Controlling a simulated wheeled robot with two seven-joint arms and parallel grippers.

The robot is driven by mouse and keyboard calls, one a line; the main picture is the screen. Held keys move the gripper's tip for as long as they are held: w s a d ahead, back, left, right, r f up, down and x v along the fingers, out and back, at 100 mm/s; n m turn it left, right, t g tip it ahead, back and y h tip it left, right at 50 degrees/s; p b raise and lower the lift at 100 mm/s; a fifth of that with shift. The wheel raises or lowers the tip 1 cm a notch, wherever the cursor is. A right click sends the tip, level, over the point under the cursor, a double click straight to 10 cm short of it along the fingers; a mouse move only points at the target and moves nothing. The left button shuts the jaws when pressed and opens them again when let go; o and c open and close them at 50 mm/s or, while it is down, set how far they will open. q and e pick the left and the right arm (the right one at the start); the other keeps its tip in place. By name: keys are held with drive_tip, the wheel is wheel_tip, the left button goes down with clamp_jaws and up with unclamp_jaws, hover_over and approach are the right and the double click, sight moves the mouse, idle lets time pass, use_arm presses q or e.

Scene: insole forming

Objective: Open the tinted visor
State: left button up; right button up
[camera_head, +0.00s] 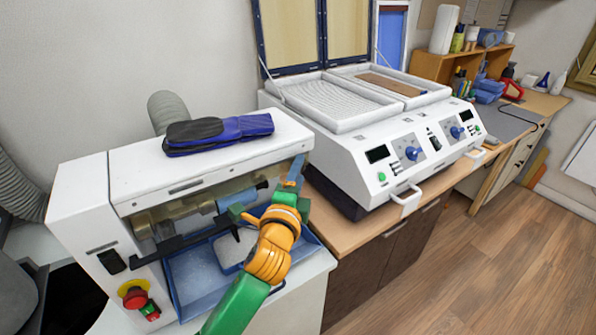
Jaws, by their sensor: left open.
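The tinted visor (186,209) is a see-through brownish panel on the front of the white grinding machine (83,205), below its top cover. It hangs down over the rollers, and a dark bar (185,243) runs below it. My left gripper (287,196) is green, at the end of my orange and green arm, near the right end of the machine's front opening. It is open, and no object shows between its fingers. My wrist hides part of the opening and the blue tray (190,285). I cannot tell whether the gripper touches the visor. My right gripper is out of view.
The floor at right is clear.

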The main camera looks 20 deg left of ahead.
use_arm(q)
clamp_jaws()
idle(0.4)
drive_tip(key=shift+w+a+r+n+g+h, duration=0.1)
drive_tip(key=shift+r+n+g+h, duration=0.85)
drive_tip(key=shift+n+g+h, duration=0.6)
drive_tip(key=shift+r+n+g+h, duration=0.9)
drive_tip(key=shift+n+g, duration=0.5)
drive_tip(key=shift+g, duration=0.6)
drive_tip(key=shift+w+a+r+n+g+h, duration=0.1)
drive_tip(key=shift+r+n+g+h, duration=0.85)
drive_tip(key=shift+n+g+h, duration=0.6)
drive_tip(key=shift+g, duration=0.3)
